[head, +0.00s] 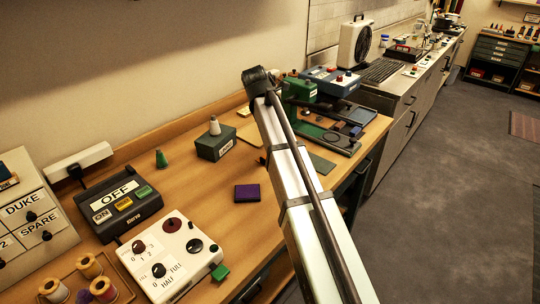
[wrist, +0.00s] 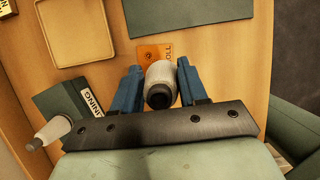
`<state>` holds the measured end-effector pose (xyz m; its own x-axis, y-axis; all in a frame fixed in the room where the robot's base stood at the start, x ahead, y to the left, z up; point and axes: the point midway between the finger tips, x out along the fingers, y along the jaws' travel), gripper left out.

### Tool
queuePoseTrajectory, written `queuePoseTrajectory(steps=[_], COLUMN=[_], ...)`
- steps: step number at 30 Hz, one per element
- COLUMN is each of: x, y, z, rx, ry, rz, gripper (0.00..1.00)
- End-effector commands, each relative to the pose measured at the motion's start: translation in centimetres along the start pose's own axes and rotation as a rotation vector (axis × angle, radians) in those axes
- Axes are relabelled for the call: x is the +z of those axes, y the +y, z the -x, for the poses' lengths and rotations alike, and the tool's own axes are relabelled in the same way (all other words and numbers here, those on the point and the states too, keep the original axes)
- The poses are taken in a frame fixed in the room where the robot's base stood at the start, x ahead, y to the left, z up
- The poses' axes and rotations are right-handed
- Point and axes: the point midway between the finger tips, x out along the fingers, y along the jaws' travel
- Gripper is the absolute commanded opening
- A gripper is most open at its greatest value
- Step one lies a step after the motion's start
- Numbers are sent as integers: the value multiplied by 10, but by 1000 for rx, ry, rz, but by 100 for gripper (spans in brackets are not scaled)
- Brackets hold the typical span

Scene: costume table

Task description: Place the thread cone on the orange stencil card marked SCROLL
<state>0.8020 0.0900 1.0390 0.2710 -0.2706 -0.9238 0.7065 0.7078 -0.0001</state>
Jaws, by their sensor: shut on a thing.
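In the wrist view, my gripper (wrist: 160,82) is shut on a pale grey-white thread cone (wrist: 159,76), with a blue finger on each side of it. The cone's dark round end faces the camera. The orange stencil card (wrist: 150,53) lies on the wooden table just beyond the cone in the picture. The cone hides part of the card, and only the end of its lettering, "OLL", is readable. I cannot tell whether the cone touches the card.
A dark green box (wrist: 66,100) with another pale cone (wrist: 52,130) stands left of my gripper. A tan tray (wrist: 75,32) and a dark green mat (wrist: 190,14) lie beyond. The head view also shows a green cone (head: 161,158) and a purple block (head: 247,193).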

Motion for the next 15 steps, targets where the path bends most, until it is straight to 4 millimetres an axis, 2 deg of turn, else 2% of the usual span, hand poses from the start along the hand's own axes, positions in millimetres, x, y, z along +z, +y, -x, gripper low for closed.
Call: queuePoseTrajectory(steps=[1,5,10,15], x=[9,14,8,-4], y=[12,20,20,19], z=[1,-1,-17,-43], rx=[0,0,-1,-1], ry=[0,1,1,1], rz=[0,1,0,0], gripper=[11,11,11,11])
